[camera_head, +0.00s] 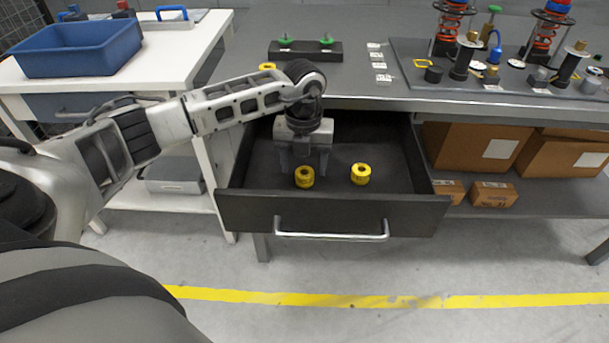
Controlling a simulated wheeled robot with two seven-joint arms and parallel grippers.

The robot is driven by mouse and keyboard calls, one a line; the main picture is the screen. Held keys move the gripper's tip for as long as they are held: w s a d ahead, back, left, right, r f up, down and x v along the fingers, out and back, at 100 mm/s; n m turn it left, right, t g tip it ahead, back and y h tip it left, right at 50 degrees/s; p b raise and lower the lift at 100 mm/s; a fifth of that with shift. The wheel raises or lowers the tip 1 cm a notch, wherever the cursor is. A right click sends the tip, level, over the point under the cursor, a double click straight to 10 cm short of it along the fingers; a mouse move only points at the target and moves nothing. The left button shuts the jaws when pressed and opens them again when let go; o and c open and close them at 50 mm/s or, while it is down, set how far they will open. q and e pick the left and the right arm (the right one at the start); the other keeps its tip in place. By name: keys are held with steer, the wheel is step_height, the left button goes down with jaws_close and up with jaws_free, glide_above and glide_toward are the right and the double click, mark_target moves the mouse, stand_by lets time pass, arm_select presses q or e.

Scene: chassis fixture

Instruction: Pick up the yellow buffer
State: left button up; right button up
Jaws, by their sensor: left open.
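Two yellow buffers lie in the open dark drawer (258,211). One yellow buffer (304,177) is under my left gripper, and the other yellow buffer (361,174) is to its right, clear of the gripper. My left gripper (304,172) reaches down into the drawer from above. It is open, with a finger to each side of the nearer buffer; I cannot tell whether it touches it. A third yellow piece (267,66) lies on the bench top behind my arm, partly hidden. My right gripper is not in view.
The drawer's front panel and silver handle (331,236) stand out from the grey bench. A dark block with green knobs (305,50) and a plate of chassis parts (500,75) are on the bench top. A blue bin (82,50) is on the white table. Cardboard boxes (472,145) fill the shelf at right.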

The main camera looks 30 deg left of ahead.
arm_select(q)
steer(key=shift+w+f, duration=0.1)
steer(key=shift+f, duration=1.2)
steer(key=c, duration=1.1)
steer(key=shift+o, duration=0.2)
steer(key=shift+r, duration=0.15)
